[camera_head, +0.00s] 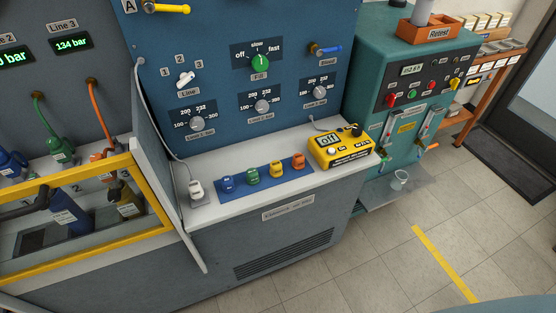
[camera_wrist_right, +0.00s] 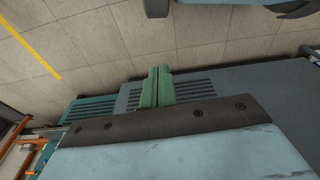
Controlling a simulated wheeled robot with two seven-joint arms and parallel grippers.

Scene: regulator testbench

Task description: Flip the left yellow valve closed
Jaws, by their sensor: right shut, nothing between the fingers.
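The left yellow valve (camera_head: 165,8) is at the top edge of the head view, on the upper left of the blue panel beside a label A. Its yellow lever lies roughly level and points right from a brass body; the top of the valve area is cut off. My right gripper (camera_wrist_right: 157,85) shows only in the right wrist view, with its green fingers together and nothing between them. It is over the grey bench side and tiled floor, with no valve in that view. My left gripper is not in view.
A blue-handled valve (camera_head: 326,49) sits at the panel's right. Below are the green Fill knob (camera_head: 260,63), the white Line selector (camera_head: 185,79) and several grey regulator knobs. A yellow box (camera_head: 341,148) and small coloured items stand on the white ledge. A yellow-framed enclosure (camera_head: 150,185) is at left.

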